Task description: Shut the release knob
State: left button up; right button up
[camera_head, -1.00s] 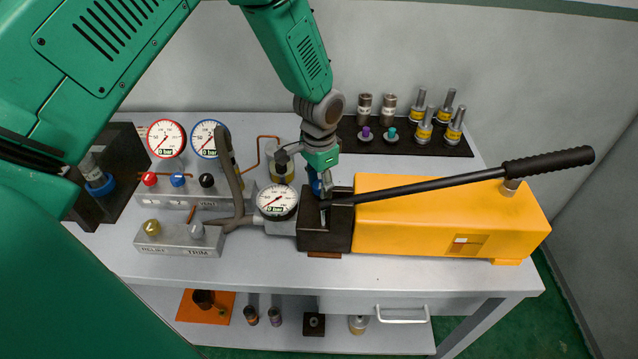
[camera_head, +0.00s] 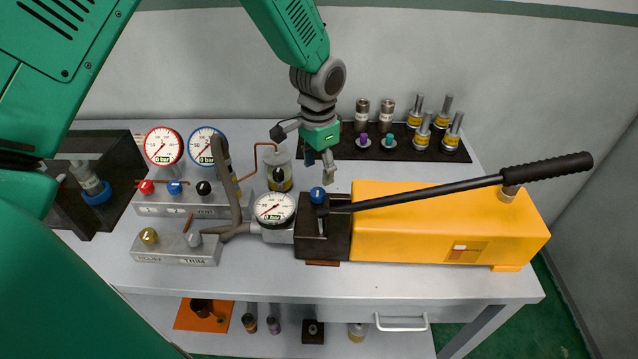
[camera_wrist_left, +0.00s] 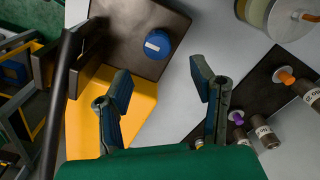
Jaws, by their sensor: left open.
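The blue release knob (camera_head: 317,194) with a white mark stands on top of the black block (camera_head: 312,241) at the left end of the yellow hand pump (camera_head: 400,236). It also shows in the left wrist view (camera_wrist_left: 157,43), beyond the fingertips. My left gripper (camera_head: 319,168) hangs above and slightly behind the knob, apart from it. In the left wrist view my left gripper (camera_wrist_left: 162,78) has its fingers spread with nothing between them. My right gripper does not show.
The long black pump lever (camera_head: 450,189) rises to the right from beside the knob. A gauge (camera_head: 274,208) and hose (camera_head: 240,190) stand left of the block. A glass reservoir (camera_head: 279,172) stands behind left. A black tray of fittings (camera_head: 400,150) lies behind right.

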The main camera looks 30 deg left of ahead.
aim_at(319, 190)
pick_arm(q)
notch_tip(319, 190, up, 5)
jog(key=shift+w+f, duration=0.1)
jog(key=shift+f, duration=0.05)
dwell(0.4)
